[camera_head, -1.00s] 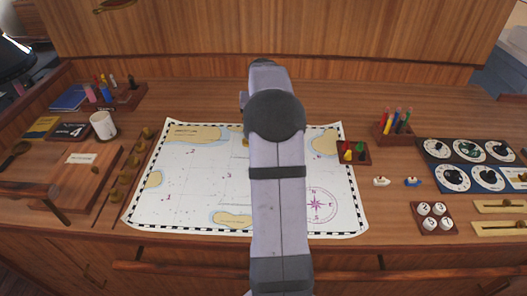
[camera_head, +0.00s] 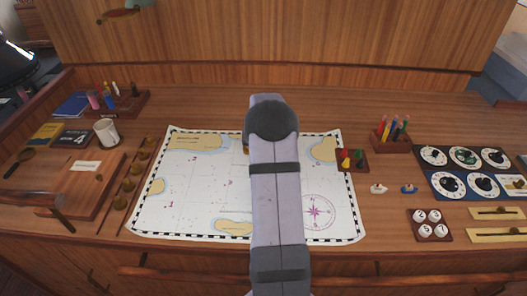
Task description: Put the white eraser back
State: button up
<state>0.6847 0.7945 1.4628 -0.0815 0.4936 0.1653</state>
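I cannot clearly pick out a white eraser. A small whitish upright item (camera_head: 116,88) stands in the wooden rack (camera_head: 128,103) at the back left, but it is too small to identify. A small white boat-like piece (camera_head: 378,189) lies on the desk right of the chart. My own arm rises through the middle of the picture over the chart (camera_head: 190,205). My gripper is not visible, and the arm hides part of the chart and the desk behind it.
A white mug (camera_head: 106,132), a wooden board (camera_head: 82,186) and a row of round brass-coloured pieces (camera_head: 127,186) are at left. A pen holder (camera_head: 391,142), dial panels (camera_head: 450,183) and a block with white knobs (camera_head: 429,226) are at right. The desk behind the chart is mostly clear.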

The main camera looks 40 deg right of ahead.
jog(key=shift+f, duration=0.2)
jog(key=shift+f, duration=0.15)
jog(key=o, duration=0.9)
jog(key=shift+r, duration=0.25)
jog(key=b+v, duration=0.3)
jog(key=v, duration=0.9)
jog(key=shift+f+b, duration=0.1)
jog(key=shift+b, duration=0.25)
